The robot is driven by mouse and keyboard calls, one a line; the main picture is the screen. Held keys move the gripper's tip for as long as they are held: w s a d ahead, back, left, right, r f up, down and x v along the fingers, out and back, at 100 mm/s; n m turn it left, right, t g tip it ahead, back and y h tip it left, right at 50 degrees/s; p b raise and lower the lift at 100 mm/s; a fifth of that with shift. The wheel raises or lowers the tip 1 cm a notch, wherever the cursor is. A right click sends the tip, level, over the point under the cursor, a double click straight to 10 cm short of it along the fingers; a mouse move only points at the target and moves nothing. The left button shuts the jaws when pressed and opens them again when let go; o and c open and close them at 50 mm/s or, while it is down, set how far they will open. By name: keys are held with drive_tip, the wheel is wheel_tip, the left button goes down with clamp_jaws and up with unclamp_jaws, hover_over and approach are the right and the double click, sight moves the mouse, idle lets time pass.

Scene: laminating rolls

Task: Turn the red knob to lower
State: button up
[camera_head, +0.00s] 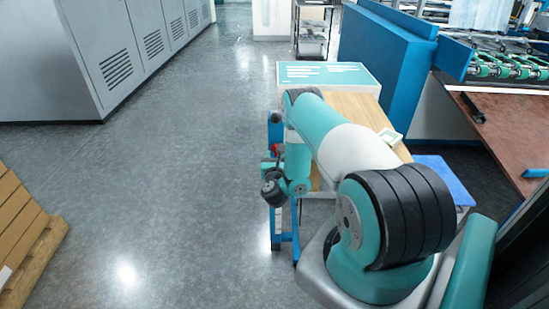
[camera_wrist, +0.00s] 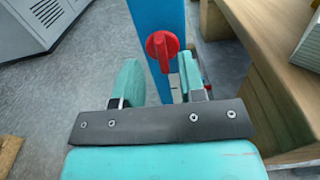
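The red knob (camera_wrist: 162,47) sits on the face of a blue upright post (camera_wrist: 150,15) in the wrist view. Its raised grip bar stands close to vertical, leaning slightly. My gripper (camera_wrist: 160,73) is open, with one teal finger to the left of the knob and one to its right. A gap shows on each side, wider on the left. I cannot tell how far the fingertips reach along the knob.
A wooden-topped table (camera_head: 355,108) carrying a teal-and-white box (camera_head: 328,74) stands right of the post. Grey cabinets (camera_head: 110,50) and a pallet (camera_head: 30,230) are at left. The floor between is clear.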

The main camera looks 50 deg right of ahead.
drive_tip(key=shift+b+x, duration=0.45)
drive_tip(key=shift+x, duration=0.75)
drive_tip(key=shift+s, duration=0.15)
clamp_jaws()
